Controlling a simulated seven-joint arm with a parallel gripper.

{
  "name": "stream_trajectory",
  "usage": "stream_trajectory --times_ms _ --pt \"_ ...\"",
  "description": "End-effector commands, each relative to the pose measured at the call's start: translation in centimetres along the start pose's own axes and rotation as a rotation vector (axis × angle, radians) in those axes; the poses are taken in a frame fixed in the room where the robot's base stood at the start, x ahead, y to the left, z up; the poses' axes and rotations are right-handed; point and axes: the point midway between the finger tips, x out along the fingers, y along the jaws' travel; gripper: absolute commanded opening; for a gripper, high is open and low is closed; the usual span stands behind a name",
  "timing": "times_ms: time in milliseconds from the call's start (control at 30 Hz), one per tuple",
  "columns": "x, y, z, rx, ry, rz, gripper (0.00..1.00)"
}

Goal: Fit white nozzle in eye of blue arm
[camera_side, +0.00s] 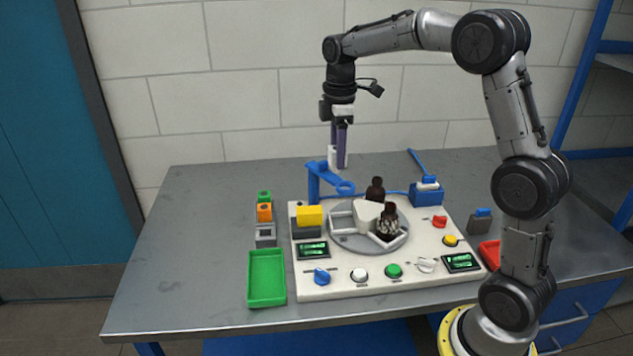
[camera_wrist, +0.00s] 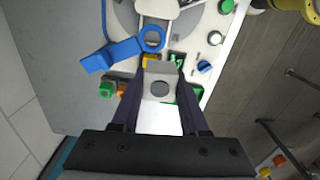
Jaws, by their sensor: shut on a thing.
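My gripper (camera_side: 341,162) points down with its purple fingers shut on the white nozzle (camera_side: 332,157). In the wrist view the nozzle (camera_wrist: 160,88) is a pale block with a dark round spot, held between the fingertips (camera_wrist: 160,72). The blue arm (camera_side: 327,175) stands on a blue post at the back left of the white panel. Its eye (camera_side: 345,188) is an open ring at the free end. The eye (camera_wrist: 152,39) lies beyond the fingertips in the wrist view. In the side view, the nozzle is above and left of the eye, apart from it.
The white panel (camera_side: 330,289) carries a grey turntable (camera_side: 343,241) with dark bottles (camera_side: 387,222), knobs and green displays. A yellow block (camera_side: 309,216) is near the post. A green tray (camera_side: 266,279) and small coloured blocks stand left. The table's left side is clear.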

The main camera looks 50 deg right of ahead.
Motion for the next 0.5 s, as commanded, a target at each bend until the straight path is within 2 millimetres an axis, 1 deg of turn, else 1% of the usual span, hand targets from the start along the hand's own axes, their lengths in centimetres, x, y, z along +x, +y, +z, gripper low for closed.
stream_trajectory --times_ms 33,100,200,367,500 --pt "-0.4 0.7 1.0 0.026 0.0 0.0 0.0" --pt "-0.7 1.3 1.9 0.051 0.0 0.0 0.0" --pt "-0.7 1.6 2.7 0.071 0.0 -0.001 0.0" --pt "0.0 1.6 2.9 0.076 -0.001 -0.003 0.0" --pt "1.1 1.6 2.8 0.075 -0.002 -0.004 0.0"
